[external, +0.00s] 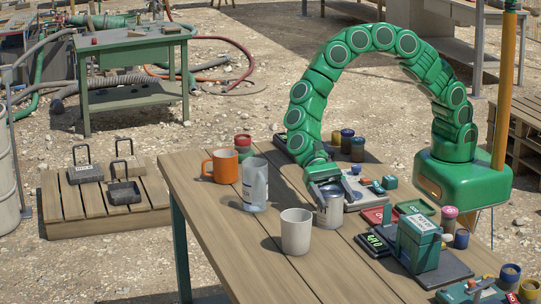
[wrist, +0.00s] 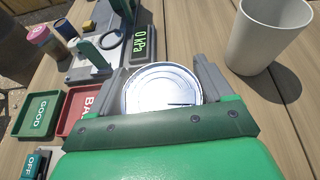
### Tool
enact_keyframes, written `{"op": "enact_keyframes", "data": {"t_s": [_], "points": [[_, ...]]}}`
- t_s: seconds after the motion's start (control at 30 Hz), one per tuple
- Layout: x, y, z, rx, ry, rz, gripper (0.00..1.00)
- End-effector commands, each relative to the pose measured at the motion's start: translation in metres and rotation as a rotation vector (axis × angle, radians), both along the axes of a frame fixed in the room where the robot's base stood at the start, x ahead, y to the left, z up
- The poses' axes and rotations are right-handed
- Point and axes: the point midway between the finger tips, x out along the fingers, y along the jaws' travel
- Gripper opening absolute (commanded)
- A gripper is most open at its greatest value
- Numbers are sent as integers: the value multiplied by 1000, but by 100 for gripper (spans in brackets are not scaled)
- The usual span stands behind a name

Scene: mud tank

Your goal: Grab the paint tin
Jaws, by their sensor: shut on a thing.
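The paint tin (external: 330,212) is a grey metal can near the middle of the wooden table, upright under my gripper. In the wrist view its round silvery top (wrist: 162,90) lies between the two grey fingers. My gripper (external: 326,188) points down over the tin and is shut on it, one finger on each side; it also shows in the wrist view (wrist: 163,72). I cannot tell whether the tin's base touches the table. The tin's upper part is partly hidden by the gripper in the external view.
A white cup (external: 296,232) stands close to the tin. A clear glass (external: 255,185) and an orange mug (external: 221,166) stand farther left. A green tray (wrist: 37,115), a red tray (wrist: 78,112) and a gauge (wrist: 143,45) crowd the other side. The table's near-left part is clear.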

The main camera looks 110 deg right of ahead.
Motion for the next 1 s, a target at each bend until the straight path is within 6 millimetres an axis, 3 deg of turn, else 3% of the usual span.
{"op": "enact_keyframes", "data": {"t_s": [0.1, 0.47, 0.67, 1.0], "points": [[0, 0, 0, 0, 0, -1, 25], [1, 0, 7, 1, -2, 0, 25], [0, 0, 31, 1, -3, 0, 25], [-28, -13, 69, 0, -3, -1, 25]]}}
